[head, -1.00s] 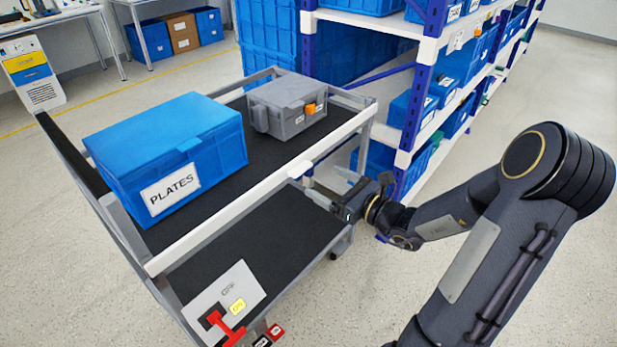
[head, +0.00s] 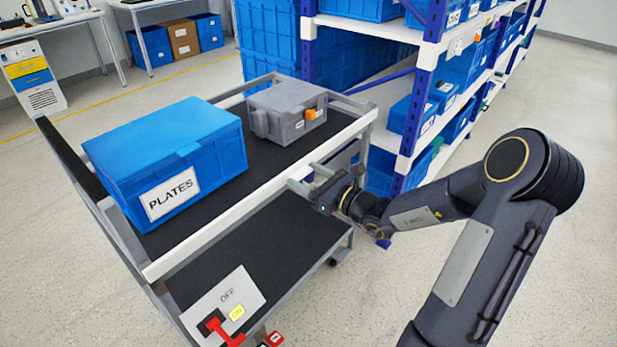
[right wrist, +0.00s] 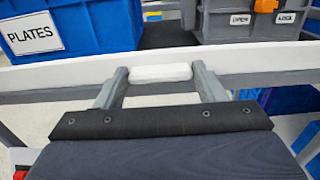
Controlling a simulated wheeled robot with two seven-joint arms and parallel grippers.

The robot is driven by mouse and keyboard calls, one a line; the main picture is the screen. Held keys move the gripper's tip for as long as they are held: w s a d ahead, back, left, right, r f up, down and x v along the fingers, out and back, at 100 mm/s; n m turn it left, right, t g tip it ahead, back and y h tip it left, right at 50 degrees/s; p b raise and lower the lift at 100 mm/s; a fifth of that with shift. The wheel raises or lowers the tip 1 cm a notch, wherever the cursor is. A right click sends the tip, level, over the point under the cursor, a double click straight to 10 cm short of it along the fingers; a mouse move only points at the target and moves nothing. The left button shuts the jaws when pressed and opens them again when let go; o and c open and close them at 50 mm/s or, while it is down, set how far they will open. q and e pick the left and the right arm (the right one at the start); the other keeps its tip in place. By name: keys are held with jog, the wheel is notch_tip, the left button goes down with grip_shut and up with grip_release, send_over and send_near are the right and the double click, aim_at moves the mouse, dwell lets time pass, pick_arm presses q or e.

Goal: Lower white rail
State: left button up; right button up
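The white rail (head: 255,198) runs along the near side of the cart's top shelf, and it crosses the right wrist view (right wrist: 270,77). My right gripper (head: 303,177) is at the rail's outer side, toward its far end. In the right wrist view my right gripper (right wrist: 160,84) has its two grey fingers wide apart. A short white block (right wrist: 160,72) on the rail's near side lies between the fingertips. I cannot tell whether the fingers touch it. My left gripper is not in view.
A blue PLATES box (head: 165,155) and a grey case (head: 286,108) with an orange latch stand on the cart's top shelf. An OFF/ON switch panel (head: 240,290) with a red handle is at the cart's near end. Blue shelving (head: 425,60) stands behind my right arm.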

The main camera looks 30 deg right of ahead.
jog(key=c, duration=0.7)
jog(key=shift+o, duration=0.2)
notch_tip(320, 180, down, 6)
jog(key=b, duration=0.4)
jog(key=shift+s, duration=0.1)
jog(key=o, duration=1.1)
jog(key=shift+o, duration=1.4)
jog(key=v, duration=0.7)
jog(key=shift+s+d+p, duration=0.15)
jog(key=shift+s+p, duration=0.2)
jog(key=shift+p, duration=0.05)
jog(key=shift+r, duration=0.1)
